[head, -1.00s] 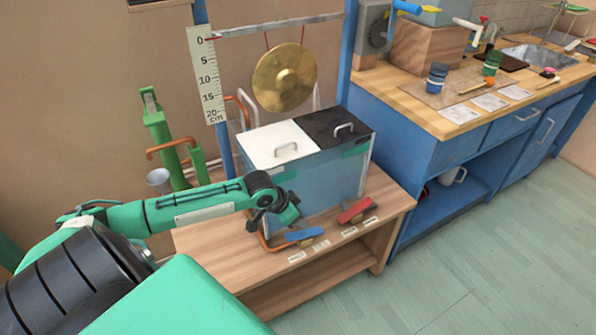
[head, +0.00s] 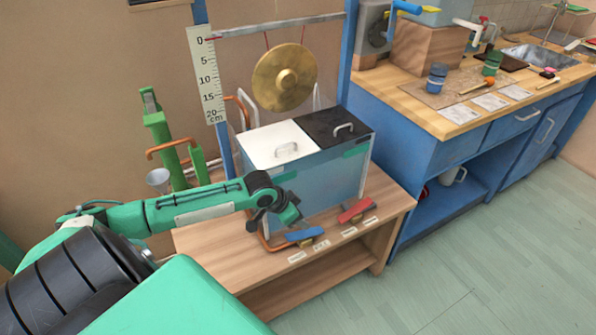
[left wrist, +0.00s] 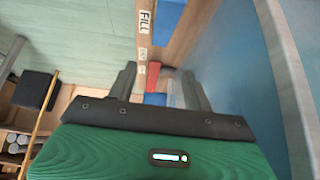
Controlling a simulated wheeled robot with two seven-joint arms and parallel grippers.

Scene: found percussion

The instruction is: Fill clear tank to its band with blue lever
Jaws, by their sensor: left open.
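The clear tank (head: 335,180) stands on a low wooden bench, with a white lid (head: 272,140) and a black lid (head: 325,122) on top. A green band (head: 356,150) runs near its upper edge; I cannot tell the water level. The blue lever (head: 304,234) lies at the bench front, and it also shows in the left wrist view (left wrist: 155,99). The red lever (head: 355,211) is to its right. My left gripper (head: 291,218) is open just above the blue lever, its fingers (left wrist: 159,76) apart with nothing gripped. My right gripper is out of view.
White labels lie before the levers; one reads FILL (left wrist: 144,22) in the left wrist view. A gong (head: 285,78) hangs behind the tank. A green pump (head: 160,135) and grey vessel (head: 158,178) stand left. A blue cabinet with counter (head: 440,112) stands right.

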